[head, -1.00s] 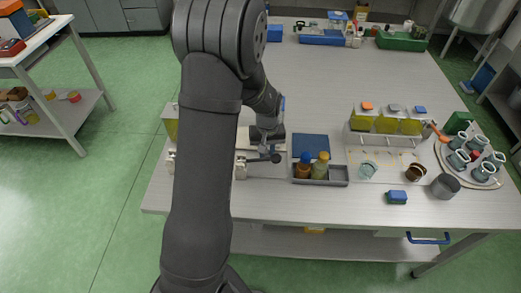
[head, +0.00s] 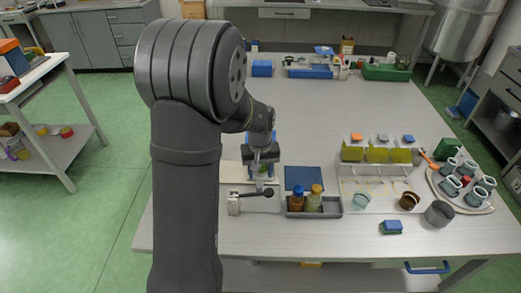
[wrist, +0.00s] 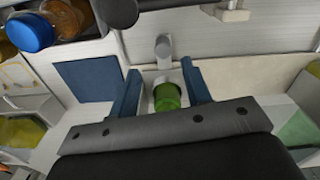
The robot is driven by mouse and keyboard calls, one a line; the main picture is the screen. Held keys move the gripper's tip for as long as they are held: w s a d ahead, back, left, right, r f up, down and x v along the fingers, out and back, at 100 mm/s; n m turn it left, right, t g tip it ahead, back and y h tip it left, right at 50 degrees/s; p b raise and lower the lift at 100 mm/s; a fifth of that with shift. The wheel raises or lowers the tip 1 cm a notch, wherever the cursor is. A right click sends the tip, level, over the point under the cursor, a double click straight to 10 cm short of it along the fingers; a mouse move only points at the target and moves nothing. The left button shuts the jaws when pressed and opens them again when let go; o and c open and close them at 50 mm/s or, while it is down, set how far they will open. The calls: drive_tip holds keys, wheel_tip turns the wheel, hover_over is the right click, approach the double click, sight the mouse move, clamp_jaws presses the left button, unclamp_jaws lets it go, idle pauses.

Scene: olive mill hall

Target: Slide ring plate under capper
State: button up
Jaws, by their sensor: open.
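The capper (head: 234,203) is a pale upright stand near the table's front edge, with a dark lever ending in a round black knob. The knob (wrist: 117,10) shows at the top of the wrist view. My gripper (head: 261,178) is open, pointing down just behind the lever. In the wrist view its blue fingers (wrist: 161,95) stand on either side of a green cylinder (wrist: 167,96). A grey rounded post (wrist: 163,50) lies just beyond the cylinder. I cannot tell whether the fingers touch either. The ring plate cannot be clearly made out; a pale flat plate (head: 231,172) lies partly behind my arm.
A rack (head: 378,163), cups and a blue sponge (head: 391,227) are farther right. The table's middle back is clear.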

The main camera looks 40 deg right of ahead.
wheel_tip(320, 180, up, 11)
drive_tip(key=shift+f, duration=0.15)
